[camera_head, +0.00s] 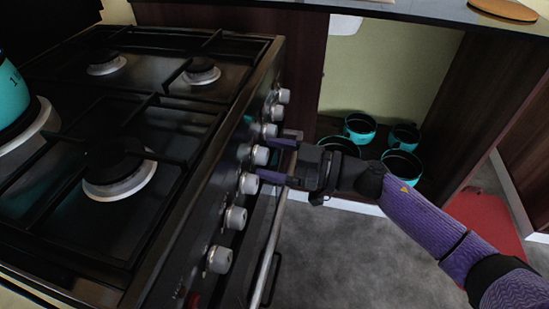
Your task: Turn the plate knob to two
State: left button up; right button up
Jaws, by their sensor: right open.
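The stove (190,185) fills the left side of the head view. Its front panel carries a slanting row of several pale grey knobs, and I cannot read any markings or settings on them. My right gripper (266,158) is open at the panel, with two purple fingers pointing left. One knob (259,155) sits at the gap between the fingertips; I cannot tell whether they touch it. Another knob (248,183) lies just below the lower fingertip, and one (269,131) is just above the upper fingertip. My left gripper is not in view.
A metal oven handle (268,245) runs below the knobs. A teal pot (12,95) stands on the hob at the far left. Several teal pots (360,127) stand in an open cabinet space beyond my gripper. A red mat (485,220) lies at the right. Grey floor is clear in front.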

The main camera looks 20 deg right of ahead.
jog(key=shift+c, duration=1.9)
grip_shut()
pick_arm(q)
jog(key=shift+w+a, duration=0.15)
